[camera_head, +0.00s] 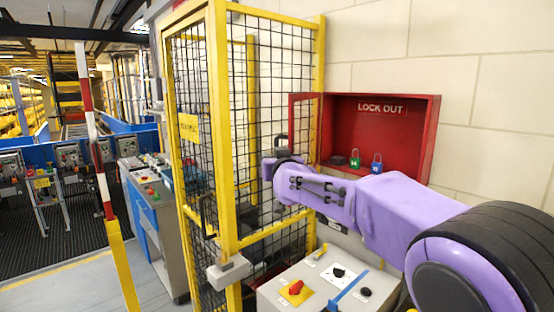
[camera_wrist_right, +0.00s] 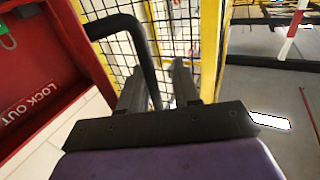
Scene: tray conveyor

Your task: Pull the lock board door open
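The red lock board (camera_head: 380,128) is a wall box marked "LOCK OUT". Its red-framed door (camera_head: 305,98) stands swung out at the box's left side, and the inside shows. A black bent handle (camera_wrist_right: 128,30) is on the door, beside red panelling in the right wrist view. My right gripper (camera_wrist_right: 158,88) is at this handle, with the handle's lower end between its two fingers. A gap shows between the handle and the right-hand finger, so the fingers look open. In the head view my right gripper (camera_head: 279,158) is at the door's free edge, partly hidden. My left gripper is not in view.
Green (camera_head: 355,160) and blue (camera_head: 377,163) padlocks are inside the box. A yellow-framed mesh cage (camera_head: 218,120) stands close left of the door. A grey control panel (camera_head: 320,280) with a red knob is below my right arm.

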